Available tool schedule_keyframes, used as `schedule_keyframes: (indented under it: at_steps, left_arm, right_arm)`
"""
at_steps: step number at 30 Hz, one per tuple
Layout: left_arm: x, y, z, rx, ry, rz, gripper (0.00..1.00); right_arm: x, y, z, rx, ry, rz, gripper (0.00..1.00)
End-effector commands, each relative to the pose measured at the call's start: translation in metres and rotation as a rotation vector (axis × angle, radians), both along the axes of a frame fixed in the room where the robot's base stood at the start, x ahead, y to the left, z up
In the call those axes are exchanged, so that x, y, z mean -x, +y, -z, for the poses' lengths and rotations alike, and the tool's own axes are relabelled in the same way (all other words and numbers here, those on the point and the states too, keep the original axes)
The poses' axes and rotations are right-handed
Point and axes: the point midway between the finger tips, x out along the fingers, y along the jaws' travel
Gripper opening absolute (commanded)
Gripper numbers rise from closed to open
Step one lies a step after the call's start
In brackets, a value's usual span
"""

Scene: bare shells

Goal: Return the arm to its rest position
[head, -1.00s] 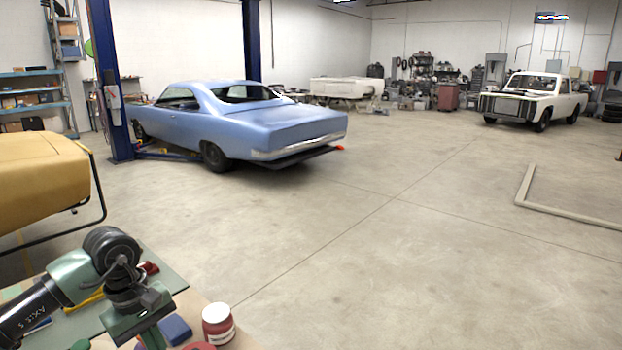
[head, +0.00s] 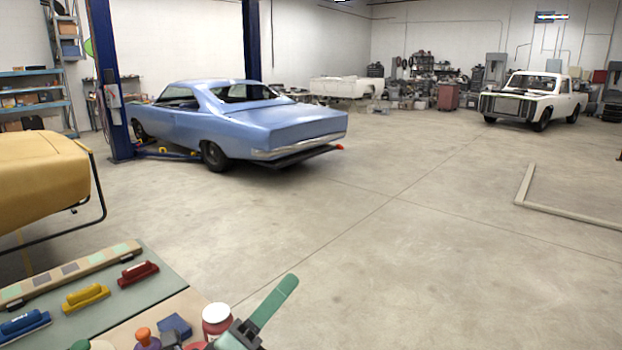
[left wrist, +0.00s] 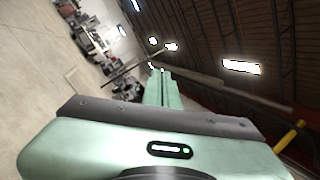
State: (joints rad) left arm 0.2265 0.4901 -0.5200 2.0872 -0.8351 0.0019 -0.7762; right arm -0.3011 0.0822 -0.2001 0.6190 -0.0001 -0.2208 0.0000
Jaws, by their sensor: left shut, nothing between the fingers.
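My left gripper (head: 288,283) is at the bottom middle of the head view, to the right of the worktable's corner, with its green fingers pointing up and right. It is shut and empty. In the left wrist view the green fingers (left wrist: 160,78) are together, pointing away toward the hall and its ceiling. Part of my gripper's body shows just right of a red jar with a white lid (head: 217,320). The rest of my left arm is outside the head view. My right gripper is not in view.
The worktable (head: 150,318) holds red (head: 138,273), yellow (head: 86,297) and blue (head: 24,325) sanding blocks, a strip of swatches (head: 70,270) and a blue pad (head: 175,326). Beyond are a tan car body part (head: 40,180), a blue car (head: 240,125) and open concrete floor.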

Motion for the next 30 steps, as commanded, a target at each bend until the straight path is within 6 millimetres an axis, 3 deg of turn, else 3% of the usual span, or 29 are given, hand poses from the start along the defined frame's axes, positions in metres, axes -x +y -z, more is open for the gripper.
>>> schedule_keyframes:
  at_steps: [3,7,12,15,21,30]
  left_arm:
    - [-0.013,0.065,0.048,0.422,0.416,-0.191,0.00]
    - [0.003,0.121,0.129,0.798,0.811,-0.397,0.00]
    - [0.068,0.159,0.230,1.169,1.221,-0.666,0.00]
    - [0.110,0.166,0.268,1.311,1.386,-0.800,0.00]
    - [0.180,0.167,0.311,1.487,1.604,-1.010,0.00]
    - [0.264,0.160,0.343,1.637,1.820,-1.273,0.00]
  right_arm:
    - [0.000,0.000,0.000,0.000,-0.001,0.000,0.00]
    - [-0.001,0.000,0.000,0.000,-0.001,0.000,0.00]
    - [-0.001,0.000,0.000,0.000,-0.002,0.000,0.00]
    - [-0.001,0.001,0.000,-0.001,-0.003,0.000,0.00]
    - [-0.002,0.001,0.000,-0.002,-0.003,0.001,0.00]
    - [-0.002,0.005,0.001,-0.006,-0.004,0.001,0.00]
